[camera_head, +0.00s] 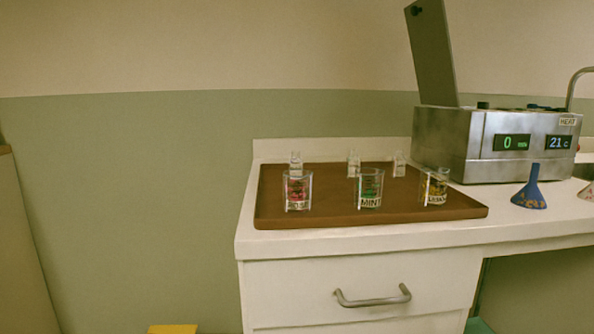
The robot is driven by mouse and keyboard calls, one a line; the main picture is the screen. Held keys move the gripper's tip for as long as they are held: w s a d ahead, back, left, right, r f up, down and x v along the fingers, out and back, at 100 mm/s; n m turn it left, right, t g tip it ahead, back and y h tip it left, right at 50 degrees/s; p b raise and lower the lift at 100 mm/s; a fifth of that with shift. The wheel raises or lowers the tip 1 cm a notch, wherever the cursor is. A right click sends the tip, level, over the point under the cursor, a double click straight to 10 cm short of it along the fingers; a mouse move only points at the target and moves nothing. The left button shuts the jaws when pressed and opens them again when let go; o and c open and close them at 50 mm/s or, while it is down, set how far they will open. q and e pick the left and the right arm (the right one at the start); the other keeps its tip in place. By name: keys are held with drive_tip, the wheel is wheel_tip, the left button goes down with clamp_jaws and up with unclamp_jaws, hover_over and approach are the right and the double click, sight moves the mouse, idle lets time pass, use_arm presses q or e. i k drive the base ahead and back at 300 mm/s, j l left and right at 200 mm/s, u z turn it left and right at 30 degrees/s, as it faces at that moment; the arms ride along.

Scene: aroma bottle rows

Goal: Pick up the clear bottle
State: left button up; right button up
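Three small clear bottles stand in a back row on a brown tray (330,216): a left one (296,164), a middle one (354,163) and a right one (399,164). In front of them stand three clear glass beakers with labels: ROSE (298,190) with pinkish-red contents, MINT (369,188) with green contents, and one with yellow contents (434,187) whose label is hard to read. The left bottle is partly hidden behind the ROSE beaker. Neither of my grippers shows in this view.
The tray lies on a white counter (262,243) with a drawer below. A steel heating box (470,146) with a raised lid and digital displays stands at the right. A blue funnel (529,190) stands in front of it. A yellow object (172,329) is low at the bottom edge.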

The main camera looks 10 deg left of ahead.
sight(353, 161)
drive_tip(key=l+u, duration=0.25)
drive_tip(key=l, duration=0.6)
drive_tip(key=l+u, duration=0.25)
drive_tip(key=l, duration=0.65)
